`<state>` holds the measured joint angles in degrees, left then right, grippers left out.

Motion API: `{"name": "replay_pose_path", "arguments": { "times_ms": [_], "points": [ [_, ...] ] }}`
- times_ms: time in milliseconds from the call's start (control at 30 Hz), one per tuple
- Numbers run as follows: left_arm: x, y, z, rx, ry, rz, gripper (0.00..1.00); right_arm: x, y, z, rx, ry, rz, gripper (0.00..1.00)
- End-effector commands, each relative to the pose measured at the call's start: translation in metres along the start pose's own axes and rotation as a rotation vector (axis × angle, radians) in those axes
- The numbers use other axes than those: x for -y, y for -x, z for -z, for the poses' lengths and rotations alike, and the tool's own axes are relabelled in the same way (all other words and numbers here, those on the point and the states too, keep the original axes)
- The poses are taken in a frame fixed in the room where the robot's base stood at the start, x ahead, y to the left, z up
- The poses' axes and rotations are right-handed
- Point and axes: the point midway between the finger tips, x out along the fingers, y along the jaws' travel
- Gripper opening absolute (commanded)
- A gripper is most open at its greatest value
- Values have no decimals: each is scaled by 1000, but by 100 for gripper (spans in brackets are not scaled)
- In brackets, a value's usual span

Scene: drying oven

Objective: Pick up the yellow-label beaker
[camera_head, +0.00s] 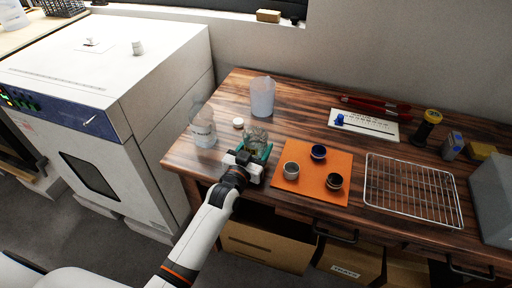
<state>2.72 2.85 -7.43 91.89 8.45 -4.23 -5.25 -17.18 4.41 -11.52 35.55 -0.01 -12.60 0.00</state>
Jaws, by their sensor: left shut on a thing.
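My left gripper (251,160) reaches in from the lower left to the front left part of the wooden table. It is shut on a clear glass beaker (256,136), which shows just behind the jaws. A green patch shows around the jaws at the beaker's lower part; I cannot tell what it belongs to. No yellow label can be made out on the beaker, and its base is hidden, so I cannot tell whether it touches the table. My right gripper is not in view.
A clear bottle (203,132), a white lid (238,123) and a translucent container (262,97) stand close by. An orange mat (312,190) with three small cups lies to the right, then a wire rack (412,190). The white oven (150,95) stands left.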

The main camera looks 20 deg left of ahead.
Motion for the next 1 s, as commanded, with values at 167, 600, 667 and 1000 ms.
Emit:
{"name": "replay_pose_path", "arguments": {
  "times_ms": [167,600,667,1000],
  "points": [
    [0,0,-8,3,0,0,33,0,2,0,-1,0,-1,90],
    [0,0,-50,4,0,0,33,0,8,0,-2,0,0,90],
    [0,0,-56,4,0,0,33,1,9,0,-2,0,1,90],
    [0,0,-85,4,0,-1,33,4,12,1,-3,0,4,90]
  ]
}}
